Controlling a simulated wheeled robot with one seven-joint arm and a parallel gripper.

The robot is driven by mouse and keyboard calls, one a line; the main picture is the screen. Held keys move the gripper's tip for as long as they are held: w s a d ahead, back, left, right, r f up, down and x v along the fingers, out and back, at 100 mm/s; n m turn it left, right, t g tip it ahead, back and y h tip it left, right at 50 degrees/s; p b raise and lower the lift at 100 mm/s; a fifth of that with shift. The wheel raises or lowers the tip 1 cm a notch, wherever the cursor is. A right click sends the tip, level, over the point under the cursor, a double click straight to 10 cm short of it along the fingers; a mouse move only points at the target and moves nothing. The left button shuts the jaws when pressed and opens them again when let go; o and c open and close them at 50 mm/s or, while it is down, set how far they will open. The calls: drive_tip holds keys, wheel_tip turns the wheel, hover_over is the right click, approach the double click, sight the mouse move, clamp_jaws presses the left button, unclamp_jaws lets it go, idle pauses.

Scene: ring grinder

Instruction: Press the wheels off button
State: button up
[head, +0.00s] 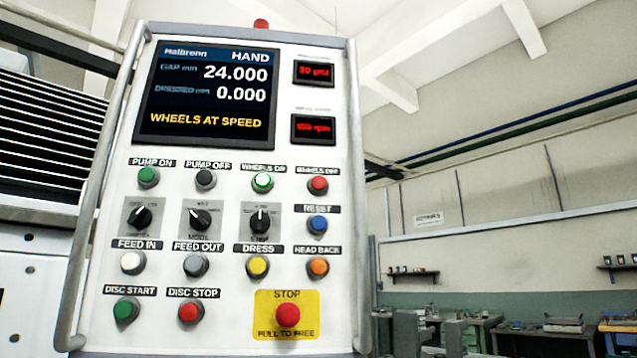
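The wheels off button (318,185) is a red push button in the top row of the control panel (225,345), at the right end under a black label. Left of it, the wheels on button (263,182) shows a bright white, lit centre with a green rim. The screen (207,95) reads "HAND", 24.000, 0.000 and "WHEELS AT SPEED" in yellow. My gripper is not in view, and nothing covers the button.
Close by are the blue reset button (317,223), the pump off button (206,178) and several knobs. A red emergency stop (287,314) sits on a yellow plate below. Metal side rails (100,200) flank the panel. Workbenches (540,338) stand far behind, right.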

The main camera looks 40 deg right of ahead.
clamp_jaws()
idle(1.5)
